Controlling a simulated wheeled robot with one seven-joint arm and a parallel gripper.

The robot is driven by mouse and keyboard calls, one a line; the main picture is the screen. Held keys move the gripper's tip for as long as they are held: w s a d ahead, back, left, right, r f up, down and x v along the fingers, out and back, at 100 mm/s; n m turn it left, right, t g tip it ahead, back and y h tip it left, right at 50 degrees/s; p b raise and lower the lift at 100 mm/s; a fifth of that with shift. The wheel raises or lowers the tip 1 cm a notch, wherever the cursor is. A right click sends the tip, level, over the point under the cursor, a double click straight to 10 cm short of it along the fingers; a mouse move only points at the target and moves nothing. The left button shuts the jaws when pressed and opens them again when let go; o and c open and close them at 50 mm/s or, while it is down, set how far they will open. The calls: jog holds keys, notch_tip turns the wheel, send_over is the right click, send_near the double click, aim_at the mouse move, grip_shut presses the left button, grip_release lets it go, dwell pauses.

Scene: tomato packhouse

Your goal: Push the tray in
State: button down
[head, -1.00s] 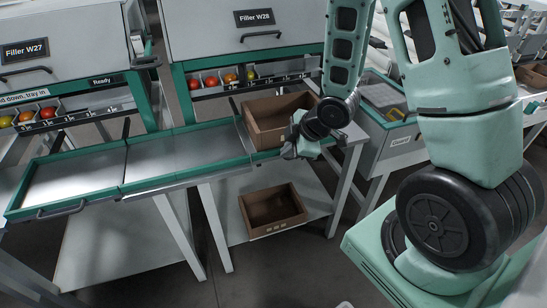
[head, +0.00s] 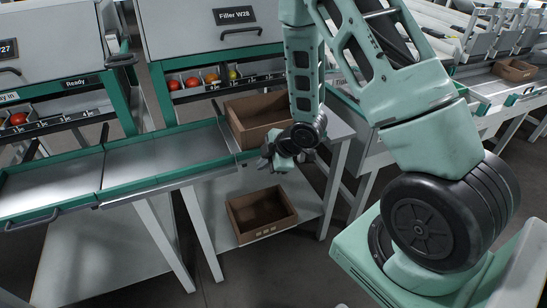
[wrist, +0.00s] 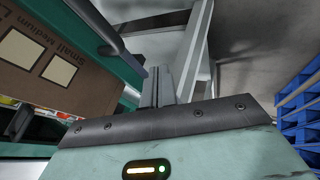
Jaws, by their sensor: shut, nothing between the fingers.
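A shallow metal tray (head: 50,183) with a green rim and a dark front handle (head: 33,220) lies at the left in the head view, in front of the filler on the left. It looks empty. More bare metal surface (head: 150,158) continues to its right, up to an open cardboard box (head: 258,118). My gripper (head: 270,162) is at the front right of that box, well to the right of the tray handle. In the wrist view, my gripper's fingers (wrist: 160,85) are shut and empty. The box's labelled side (wrist: 50,55) is at the left there; the tray handle is not seen.
A second open cardboard box (head: 262,214) sits on the lower shelf. Table legs stand below the tray. Tomatoes (head: 192,83) lie in divided bins at both fillers. In the wrist view, blue pallets (wrist: 302,110) stand at the right and bare floor shows at the upper right.

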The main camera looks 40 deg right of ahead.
aim_at(259, 154)
jog(key=shift+w+d+r+p, duration=0.1)
jog(key=shift+w+d+p, duration=0.15)
jog(key=shift+w, duration=0.75)
jog(key=shift+w+d+p, duration=0.2)
jog(key=shift+w+d, duration=0.05)
jog(key=shift+w, duration=0.7)
